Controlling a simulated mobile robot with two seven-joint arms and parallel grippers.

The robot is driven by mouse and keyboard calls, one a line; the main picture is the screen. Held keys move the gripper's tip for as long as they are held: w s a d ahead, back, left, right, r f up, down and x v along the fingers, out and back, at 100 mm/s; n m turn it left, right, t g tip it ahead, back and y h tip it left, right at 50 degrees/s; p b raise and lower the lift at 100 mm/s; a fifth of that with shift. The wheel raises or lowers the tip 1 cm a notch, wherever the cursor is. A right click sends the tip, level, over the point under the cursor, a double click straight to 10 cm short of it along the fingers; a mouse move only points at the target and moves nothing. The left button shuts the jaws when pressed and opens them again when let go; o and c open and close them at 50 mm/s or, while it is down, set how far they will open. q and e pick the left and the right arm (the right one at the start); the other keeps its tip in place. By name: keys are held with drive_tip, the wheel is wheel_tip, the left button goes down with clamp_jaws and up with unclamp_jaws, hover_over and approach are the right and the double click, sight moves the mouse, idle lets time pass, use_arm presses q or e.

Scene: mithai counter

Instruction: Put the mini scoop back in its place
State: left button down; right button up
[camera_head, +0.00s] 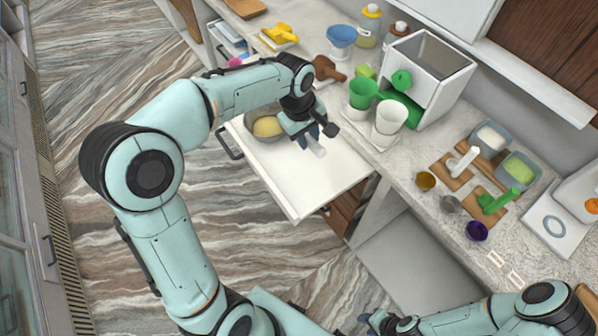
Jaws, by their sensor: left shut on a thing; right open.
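My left gripper (314,136) is over the pulled-out white drawer (312,186), beside a metal bowl (252,133). It is shut on a small whitish object (318,150), mostly hidden by the fingers; I cannot tell for sure whether this is the mini scoop. The bowl stands in the drawer and holds a yellow mass (267,126). My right gripper (372,320) is open, low at the bottom of the picture, away from the counter items.
The counter holds green (362,93) and white (389,118) cups, a white box (432,72), and white (464,160) and green (500,202) tools on wooden boards. Small gold (426,181), grey (450,205) and purple (477,231) cups stand in front.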

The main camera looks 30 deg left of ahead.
use_arm(q)
wheel_tip(320, 180, down, 16)
drive_tip(key=shift+s+f+b, duration=0.1)
drive_tip(key=shift+b, duration=0.4)
wheel_tip(320, 180, down, 3)
drive_tip(key=shift+r, duration=0.1)
use_arm(e)
drive_tip(key=shift+s+f, duration=0.95)
drive_tip(key=shift+f, duration=0.05)
drive_tip(key=shift+f, duration=0.1)
use_arm(q)
drive_tip(key=shift+b, duration=0.35)
drive_tip(key=c, duration=1.1)
unclamp_jaws()
drive_tip(key=shift+f, duration=0.2)
drive_tip(key=shift+c, duration=0.2)
drive_tip(key=shift+o, duration=1.2)
drive_tip(key=shift+r, duration=0.1)
use_arm(e)
drive_tip(key=shift+s+f, duration=0.1)
